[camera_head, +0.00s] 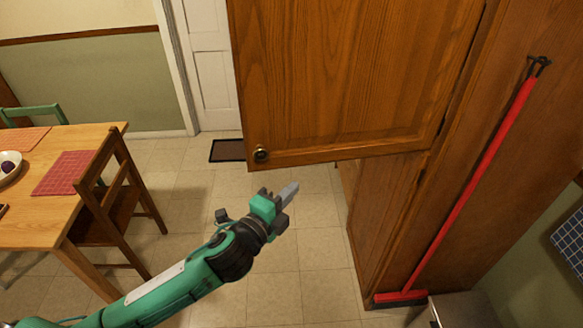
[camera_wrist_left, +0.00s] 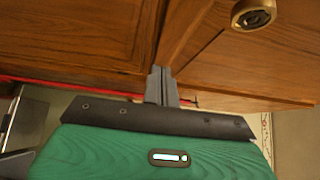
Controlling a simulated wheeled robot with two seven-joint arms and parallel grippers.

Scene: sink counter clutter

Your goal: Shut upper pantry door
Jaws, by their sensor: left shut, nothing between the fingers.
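The upper pantry door (camera_head: 345,75) is a wooden panel that stands open, swung out to the left from its hinge side on the right. My right gripper is not in view.
A red broom (camera_head: 462,190) hangs on the pantry's side wall (camera_head: 480,160). The lower pantry door (camera_head: 385,215) is beneath the open one. A wooden chair (camera_head: 112,190) and table (camera_head: 40,215) stand at the left.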

